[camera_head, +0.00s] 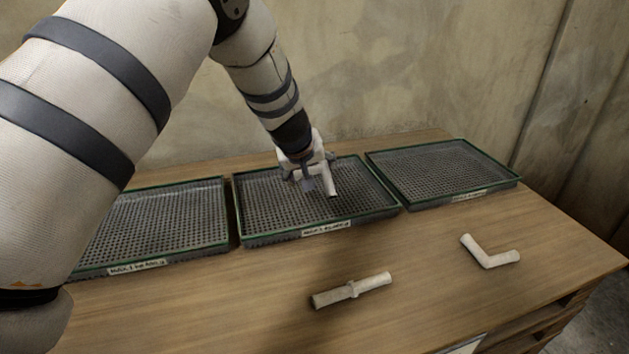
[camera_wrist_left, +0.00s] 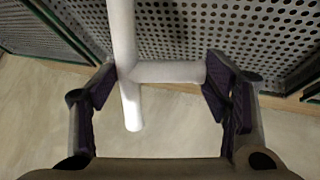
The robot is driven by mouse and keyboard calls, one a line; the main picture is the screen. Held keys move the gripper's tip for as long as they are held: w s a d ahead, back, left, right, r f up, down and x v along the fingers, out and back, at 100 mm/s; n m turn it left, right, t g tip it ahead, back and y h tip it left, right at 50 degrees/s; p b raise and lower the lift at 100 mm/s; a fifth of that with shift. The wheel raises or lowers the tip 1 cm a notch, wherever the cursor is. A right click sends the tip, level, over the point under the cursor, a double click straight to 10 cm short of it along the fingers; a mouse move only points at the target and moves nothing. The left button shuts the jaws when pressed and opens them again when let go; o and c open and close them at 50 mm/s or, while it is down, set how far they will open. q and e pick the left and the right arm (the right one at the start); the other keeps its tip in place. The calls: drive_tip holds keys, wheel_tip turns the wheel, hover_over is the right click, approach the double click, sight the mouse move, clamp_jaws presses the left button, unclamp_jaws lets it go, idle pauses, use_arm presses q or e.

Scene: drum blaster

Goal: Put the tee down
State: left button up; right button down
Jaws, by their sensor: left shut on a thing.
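The white tee (camera_head: 329,181) is in my left gripper (camera_head: 309,182), over the middle perforated tray (camera_head: 270,208) in the head view. In the left wrist view, the tee (camera_wrist_left: 122,40) has its long bar running up the picture and its side branch reaching right. My left gripper (camera_wrist_left: 165,88) is shut on it, with one finger at the bar and the other at the branch's end. The tray shows behind the tee; I cannot tell whether they touch. My right gripper is not in view.
A left tray (camera_head: 165,222) and a right tray (camera_head: 440,172) flank the middle one on the wooden table (camera_head: 420,290). A straight white pipe piece (camera_head: 352,289) and a white elbow (camera_head: 489,254) lie in front. The wall stands close behind.

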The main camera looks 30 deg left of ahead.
use_arm(q)
drive_tip(key=shift+w+a+f, duration=0.1)
drive_tip(key=shift+a+f, duration=0.1)
drive_tip(key=shift+f, duration=0.75)
drive_tip(key=shift+w+a+f, duration=0.1)
drive_tip(key=shift+a+f, duration=0.1)
drive_tip(key=shift+f, duration=0.7)
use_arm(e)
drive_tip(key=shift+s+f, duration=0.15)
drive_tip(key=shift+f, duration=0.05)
use_arm(q)
drive_tip(key=shift+f, duration=0.2)
drive_tip(key=o, duration=1.2)
drive_tip(key=shift+o, duration=0.2)
drive_tip(key=shift+r, duration=0.1)
drive_tip(key=p+v, duration=0.2)
drive_tip(key=v, duration=1)
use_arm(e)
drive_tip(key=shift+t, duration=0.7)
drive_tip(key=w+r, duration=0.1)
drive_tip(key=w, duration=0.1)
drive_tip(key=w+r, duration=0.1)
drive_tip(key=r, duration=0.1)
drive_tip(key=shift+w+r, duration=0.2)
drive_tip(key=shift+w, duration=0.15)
